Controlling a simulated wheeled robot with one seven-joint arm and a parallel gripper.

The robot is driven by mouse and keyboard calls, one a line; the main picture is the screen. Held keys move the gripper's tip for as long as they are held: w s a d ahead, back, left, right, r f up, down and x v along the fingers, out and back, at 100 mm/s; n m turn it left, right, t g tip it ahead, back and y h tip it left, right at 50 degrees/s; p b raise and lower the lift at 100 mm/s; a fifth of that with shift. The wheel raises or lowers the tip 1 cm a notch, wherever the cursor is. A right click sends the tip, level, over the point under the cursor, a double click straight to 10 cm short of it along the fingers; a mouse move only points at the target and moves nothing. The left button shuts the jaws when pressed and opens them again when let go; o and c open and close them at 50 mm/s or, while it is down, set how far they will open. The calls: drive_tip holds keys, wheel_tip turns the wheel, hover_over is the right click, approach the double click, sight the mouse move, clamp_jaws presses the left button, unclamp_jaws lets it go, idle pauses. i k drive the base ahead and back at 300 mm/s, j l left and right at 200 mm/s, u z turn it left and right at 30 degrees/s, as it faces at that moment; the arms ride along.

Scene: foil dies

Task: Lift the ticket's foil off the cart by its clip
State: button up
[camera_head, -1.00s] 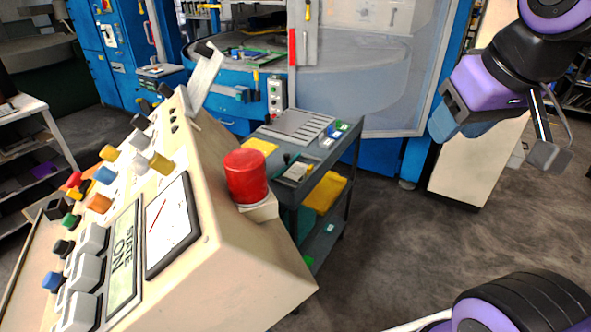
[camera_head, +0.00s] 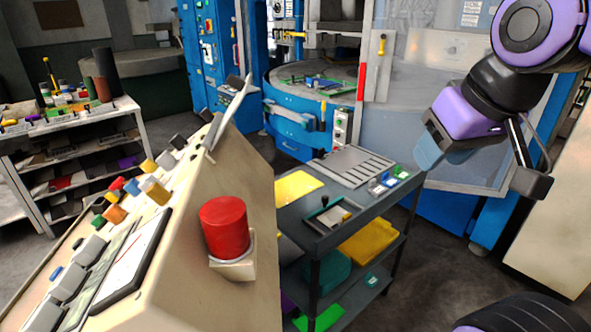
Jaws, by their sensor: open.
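The cart (camera_head: 348,226), dark grey with shelves, stands beyond the console. On its top lie a yellow sheet (camera_head: 297,187), a grey slotted plate (camera_head: 352,166), a dark tray (camera_head: 333,218) with small pieces in it, and small blue, white and green pieces (camera_head: 386,181) at the right edge. I cannot tell which of these is the ticket's foil or its clip. No readable ticket shows; a thin pale panel (camera_head: 229,112) stands nearly edge-on at the console's top. My gripper (camera_head: 430,150) is at upper right, open and empty, apart from the cart and above its right end.
The beige console (camera_head: 222,285) with a red button (camera_head: 224,226) fills the lower left, close to the cart's left side. A large blue machine (camera_head: 292,118) stands behind the cart. A shelf rack (camera_head: 73,128) is at far left. Floor right of the cart is clear.

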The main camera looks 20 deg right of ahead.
sight(342, 161)
drive_tip(key=i+l, duration=0.1)
drive_tip(key=l, duration=0.3)
drive_tip(key=i+l+u, duration=0.15)
drive_tip(key=l, duration=0.7)
drive_tip(key=i+l+u, duration=0.15)
drive_tip(key=l, duration=0.25)
